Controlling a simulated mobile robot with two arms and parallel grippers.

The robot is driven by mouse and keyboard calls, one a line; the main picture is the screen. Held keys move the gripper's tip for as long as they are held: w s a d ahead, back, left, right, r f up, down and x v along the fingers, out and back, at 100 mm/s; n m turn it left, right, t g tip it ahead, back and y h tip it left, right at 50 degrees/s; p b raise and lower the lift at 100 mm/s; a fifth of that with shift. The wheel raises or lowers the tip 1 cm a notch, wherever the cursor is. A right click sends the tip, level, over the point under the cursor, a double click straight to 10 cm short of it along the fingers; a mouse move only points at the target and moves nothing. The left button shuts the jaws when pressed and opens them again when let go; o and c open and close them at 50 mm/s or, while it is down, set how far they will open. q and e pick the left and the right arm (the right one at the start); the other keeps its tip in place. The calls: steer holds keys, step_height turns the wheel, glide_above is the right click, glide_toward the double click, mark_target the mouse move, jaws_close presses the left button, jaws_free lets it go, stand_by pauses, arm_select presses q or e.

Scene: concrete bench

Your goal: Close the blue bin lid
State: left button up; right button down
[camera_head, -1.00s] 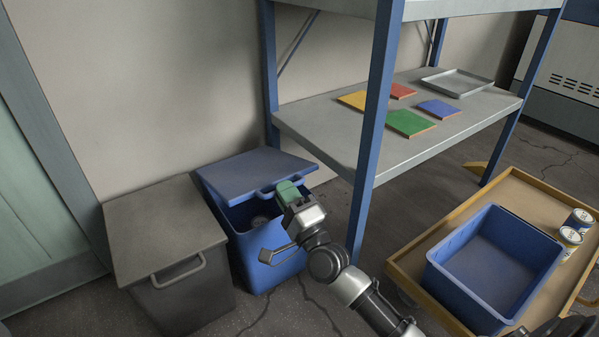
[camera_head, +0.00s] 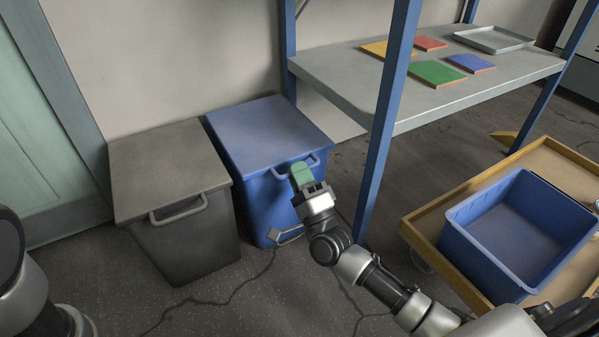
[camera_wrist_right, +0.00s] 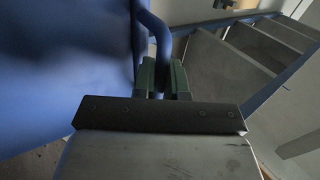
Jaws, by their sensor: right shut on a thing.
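The blue bin (camera_head: 262,195) stands on the floor against the wall. Its blue lid (camera_head: 265,130) lies flat over the top, with no gap that I can make out. The lid's loop handle (camera_head: 311,164) is at its front edge. My right gripper (camera_head: 301,174) is at this handle, shut on it. In the right wrist view the green-padded fingers (camera_wrist_right: 162,78) sit on both sides of the blue handle bar (camera_wrist_right: 161,38). A dark part of my left arm shows at the lower left, but its gripper is not in view.
A grey bin (camera_head: 172,170) with a closed lid stands close on the left. A blue-posted shelf (camera_head: 450,95) with coloured panels is on the right. A cart (camera_head: 430,222) carrying an open blue tub (camera_head: 510,240) stands at the right. Cracked floor is clear in front.

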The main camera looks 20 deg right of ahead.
steer(key=shift+w+f, duration=0.1)
steer(key=shift+f, duration=0.5)
steer(key=c, duration=1.2)
jaws_free()
steer(key=shift+w+a+f, duration=0.1)
steer(key=shift+a+f, duration=0.05)
steer(key=shift+f, duration=0.05)
steer(key=shift+o, duration=0.2)
steer(key=shift+r, duration=0.15)
steer(key=shift+s+p, duration=0.3)
steer(key=shift+s, duration=0.15)
steer(key=p+v, duration=0.4)
steer(key=v, duration=0.6)
